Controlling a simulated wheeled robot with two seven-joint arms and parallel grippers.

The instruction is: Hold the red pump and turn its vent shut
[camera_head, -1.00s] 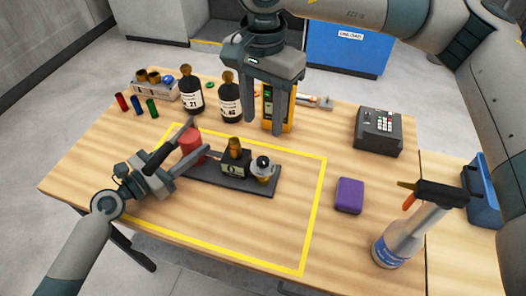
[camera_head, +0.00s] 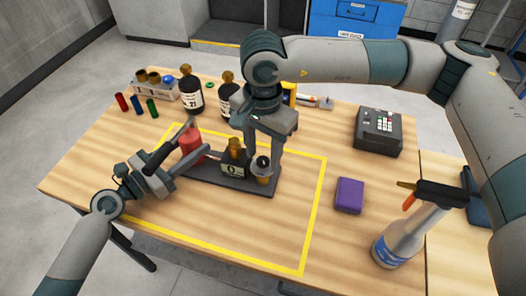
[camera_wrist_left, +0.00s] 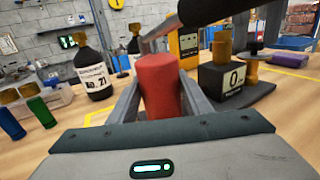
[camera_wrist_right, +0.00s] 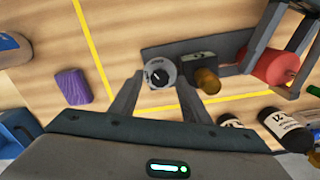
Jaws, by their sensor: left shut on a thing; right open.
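The red pump's red cylinder (camera_head: 190,141) stands at the left end of a dark base plate (camera_head: 230,187). My left gripper (camera_head: 186,150) is shut on this cylinder, with a finger on each side in the left wrist view (camera_wrist_left: 158,88). A dark block marked 0 (camera_head: 235,170) with a bronze cap sits mid-plate. The vent, a round pale knob with a black centre (camera_wrist_right: 160,74), is at the plate's right end. My right gripper (camera_head: 262,160) is open and points down over it. In the right wrist view the knob lies between the open fingertips; contact cannot be told.
Yellow tape outlines the plate's area. A purple block (camera_head: 349,195), a spray bottle (camera_head: 405,235) and a keypad device (camera_head: 379,130) are on the right. The table between is clear.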

